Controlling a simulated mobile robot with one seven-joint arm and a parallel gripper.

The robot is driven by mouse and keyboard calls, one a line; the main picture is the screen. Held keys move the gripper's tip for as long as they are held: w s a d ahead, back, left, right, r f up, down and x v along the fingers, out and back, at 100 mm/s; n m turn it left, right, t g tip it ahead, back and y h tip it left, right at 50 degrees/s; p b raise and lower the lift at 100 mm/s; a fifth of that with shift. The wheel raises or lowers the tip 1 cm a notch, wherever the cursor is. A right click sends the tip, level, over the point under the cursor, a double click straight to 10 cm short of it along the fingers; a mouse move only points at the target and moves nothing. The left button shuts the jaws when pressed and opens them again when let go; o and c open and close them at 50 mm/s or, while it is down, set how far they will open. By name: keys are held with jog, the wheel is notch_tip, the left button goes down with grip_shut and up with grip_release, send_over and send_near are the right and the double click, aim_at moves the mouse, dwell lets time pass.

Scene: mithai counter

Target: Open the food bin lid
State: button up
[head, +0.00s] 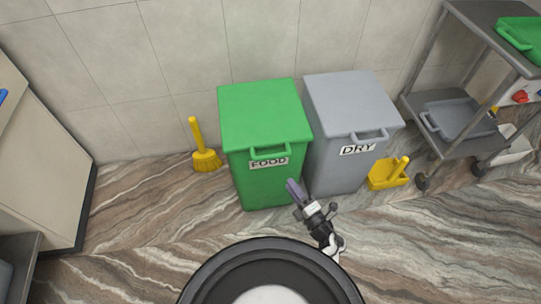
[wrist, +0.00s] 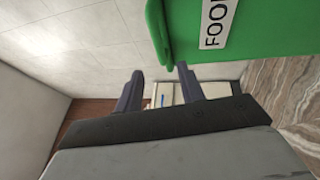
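The green food bin (head: 268,182) stands against the wall, its FOOD label on the front. Its green lid (head: 262,108) lies flat and shut on top, with a loop handle (head: 270,151) on the front edge. My gripper (head: 292,187) is in front of the bin's right front corner, below the handle level in the picture. In the wrist view, my gripper (wrist: 160,70) has its two dark fingers apart with nothing between them. The green bin front with part of the label (wrist: 216,22) shows close by at the upper right, and the fingers look apart from the handle.
A grey DRY bin (head: 338,165) stands right beside the food bin. A yellow brush (head: 206,159) is at its left and a yellow dustpan (head: 386,174) at the right. A metal shelf rack (head: 455,148) stands further right. The striped floor at left is clear.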

aim_at(270, 155)
jog(key=x, duration=1.3)
jog(key=shift+a+r, duration=0.1)
jog(key=shift+a, duration=0.05)
grip_shut()
